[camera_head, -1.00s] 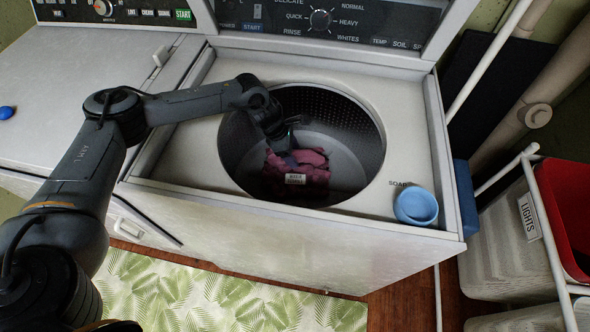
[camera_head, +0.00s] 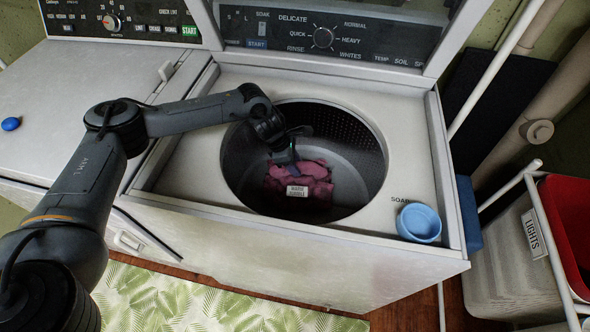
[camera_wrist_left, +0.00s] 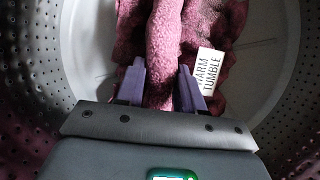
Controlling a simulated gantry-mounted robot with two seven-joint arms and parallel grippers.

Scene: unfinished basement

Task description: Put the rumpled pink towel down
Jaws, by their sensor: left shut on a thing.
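The rumpled pink towel (camera_head: 303,180) is inside the washer drum (camera_head: 350,150), bunched up, with a white care tag (camera_head: 297,191) on it. My left gripper (camera_head: 289,163) reaches down into the drum from above. In the left wrist view, a fold of the towel (camera_wrist_left: 165,45) passes between its two purple fingertips (camera_wrist_left: 160,88), which are shut on it. The tag (camera_wrist_left: 208,73) reads "WARM TUMBLE" beside the right finger. I cannot tell whether the towel's underside rests on the drum floor. My right gripper is not in view.
The round drum rim surrounds my left wrist. A blue cup (camera_head: 418,223) sits on the washer top near the soap label. A second machine (camera_head: 75,95) with a blue knob-like object (camera_head: 11,124) stands at left. A hamper marked LIGHTS (camera_head: 535,233) stands at right.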

